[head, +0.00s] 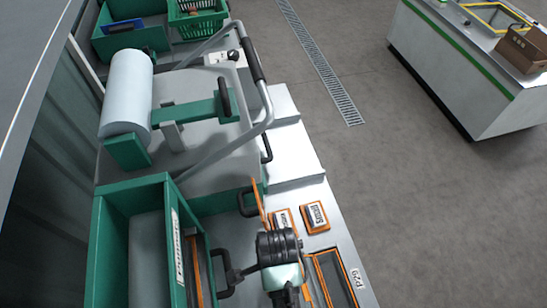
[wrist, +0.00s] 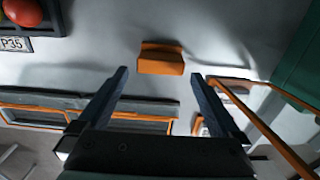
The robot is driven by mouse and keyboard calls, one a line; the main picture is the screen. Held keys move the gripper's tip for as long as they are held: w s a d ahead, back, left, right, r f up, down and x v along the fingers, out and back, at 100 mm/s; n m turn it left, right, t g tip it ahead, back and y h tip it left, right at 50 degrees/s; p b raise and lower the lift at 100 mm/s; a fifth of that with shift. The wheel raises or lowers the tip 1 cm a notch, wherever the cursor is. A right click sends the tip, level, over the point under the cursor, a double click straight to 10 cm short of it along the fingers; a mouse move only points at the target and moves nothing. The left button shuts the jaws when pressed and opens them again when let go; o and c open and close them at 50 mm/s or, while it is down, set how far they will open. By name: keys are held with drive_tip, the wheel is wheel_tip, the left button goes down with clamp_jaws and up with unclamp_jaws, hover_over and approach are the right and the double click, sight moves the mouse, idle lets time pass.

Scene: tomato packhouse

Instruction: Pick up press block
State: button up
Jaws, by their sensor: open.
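A small orange block (wrist: 160,62), which I take to be the press block, lies on the pale metal bench in the wrist view. My gripper (wrist: 159,74) is open, its two dark fingers pointing toward the block, which shows between and just beyond the fingertips. The gripper holds nothing, and I cannot tell its height above the bench. In the head view, my dark wrist hides the fingers. Two orange-edged blocks with pale labelled faces, one on the left (head: 283,220) and one on the right (head: 314,217), lie beyond it; I cannot tell whether either is the same block.
Orange-edged dark trays (wrist: 95,112) lie beside the fingers. A dark tray (wrist: 60,22) with tomatoes is at the wrist view's upper left. A green bin (head: 108,205) and a machine with a white roll (head: 127,92) stand left and behind. The bench (head: 290,150) is clear behind the blocks.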

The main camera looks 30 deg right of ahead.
drive_tip(key=f, duration=0.4)
drive_tip(key=shift+w+a, duration=0.15)
drive_tip(key=shift+a, duration=0.15)
drive_tip(key=shift+c, duration=0.3)
drive_tip(key=c, duration=1.2)
